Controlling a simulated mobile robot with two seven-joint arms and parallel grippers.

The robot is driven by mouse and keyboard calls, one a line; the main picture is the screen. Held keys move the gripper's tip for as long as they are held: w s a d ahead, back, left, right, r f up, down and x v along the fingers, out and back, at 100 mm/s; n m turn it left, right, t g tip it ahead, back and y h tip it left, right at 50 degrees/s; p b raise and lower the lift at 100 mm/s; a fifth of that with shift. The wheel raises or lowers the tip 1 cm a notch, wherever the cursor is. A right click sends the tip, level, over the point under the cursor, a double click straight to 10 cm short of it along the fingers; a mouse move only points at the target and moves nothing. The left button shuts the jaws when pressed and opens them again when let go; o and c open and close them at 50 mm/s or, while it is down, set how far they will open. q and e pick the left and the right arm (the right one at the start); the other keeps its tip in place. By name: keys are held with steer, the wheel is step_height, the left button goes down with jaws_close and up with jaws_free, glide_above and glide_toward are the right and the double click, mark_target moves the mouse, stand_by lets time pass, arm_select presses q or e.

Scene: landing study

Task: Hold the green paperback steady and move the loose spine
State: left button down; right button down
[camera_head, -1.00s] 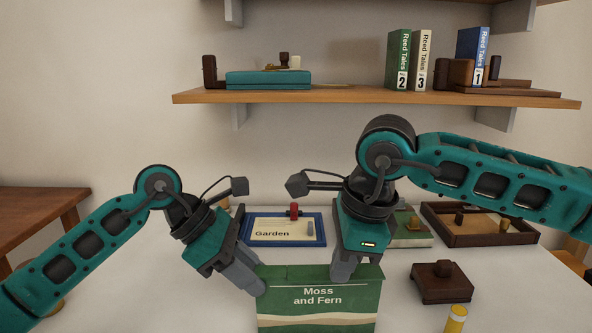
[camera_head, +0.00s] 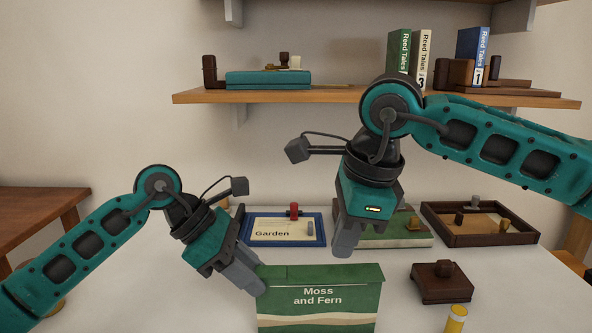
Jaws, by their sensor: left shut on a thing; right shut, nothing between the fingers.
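The green paperback (camera_head: 318,298), titled "Moss and Fern", is at the front middle of the white table. My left gripper (camera_head: 252,284) is shut on it at its upper left edge. My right gripper (camera_head: 345,246) is shut and empty above and behind the paperback's top edge, apart from it in the picture. A green strip shows along the top left of the paperback; I cannot tell whether it is the loose spine. The paperback's lower part is cut off by the frame.
Behind are a blue-framed "Garden" card (camera_head: 285,232), a flat green book (camera_head: 400,241) and a dark wooden tray (camera_head: 490,240). A brown block (camera_head: 441,284) and a yellow cylinder (camera_head: 456,318) stand at right. A wall shelf (camera_head: 330,96) holds books.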

stand_by(0.4)
arm_select(q)
steer(key=c, duration=0.7)
jaws_free()
